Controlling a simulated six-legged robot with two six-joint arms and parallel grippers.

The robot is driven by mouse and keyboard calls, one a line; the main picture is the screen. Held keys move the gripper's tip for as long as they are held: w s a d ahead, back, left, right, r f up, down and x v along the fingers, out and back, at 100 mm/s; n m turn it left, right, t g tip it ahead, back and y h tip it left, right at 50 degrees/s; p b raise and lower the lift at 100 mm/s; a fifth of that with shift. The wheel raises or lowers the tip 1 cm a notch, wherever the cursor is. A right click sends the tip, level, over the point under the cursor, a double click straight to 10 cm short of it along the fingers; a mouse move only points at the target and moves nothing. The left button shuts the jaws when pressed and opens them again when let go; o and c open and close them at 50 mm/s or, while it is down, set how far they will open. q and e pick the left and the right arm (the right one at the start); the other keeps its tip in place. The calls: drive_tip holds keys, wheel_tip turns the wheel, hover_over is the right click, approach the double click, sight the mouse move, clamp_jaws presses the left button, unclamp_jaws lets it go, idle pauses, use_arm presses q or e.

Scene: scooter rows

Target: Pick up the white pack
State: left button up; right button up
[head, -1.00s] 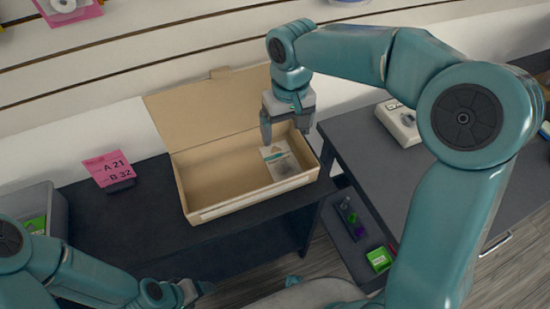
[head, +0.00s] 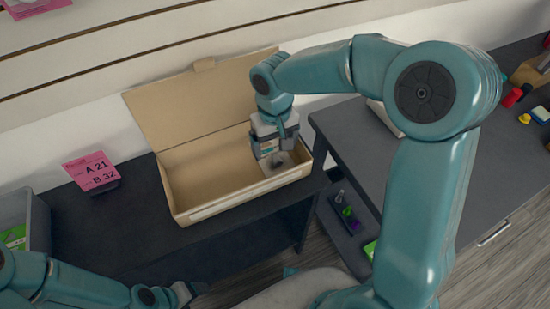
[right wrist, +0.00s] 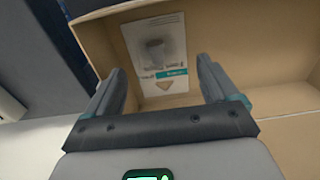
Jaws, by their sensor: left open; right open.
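The white pack (head: 278,164) lies in the right end of an open cardboard box (head: 195,213) in the head view. In the right wrist view the flat white pack (right wrist: 158,50) shows a grey picture and a teal stripe, against the box's inside. My right gripper (head: 272,160) is open at the box's right end, over the pack and partly covering it in the head view. In the right wrist view its two fingers (right wrist: 163,85) stand apart on either side of the pack's near end, and nothing is held. My left gripper (head: 190,292) is open and empty, low in front of the dark table.
The box stands on a dark table (head: 95,225) with its lid raised at the back. A pink label card (head: 91,171) stands to the left. A grey bin (head: 30,222) is at the far left. Another dark table (head: 345,140) lies to the right, with small tools.

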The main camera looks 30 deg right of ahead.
sight(275, 155)
wheel_tip(275, 155, down, 5)
drive_tip(key=shift+w+d+r, duration=0.1)
drive_tip(key=shift+w+d, duration=0.05)
drive_tip(key=c, duration=1.1)
drive_tip(key=shift+r, duration=0.1)
wheel_tip(275, 155, up, 20)
drive_tip(key=p, duration=0.2)
drive_tip(key=shift+p, duration=0.4)
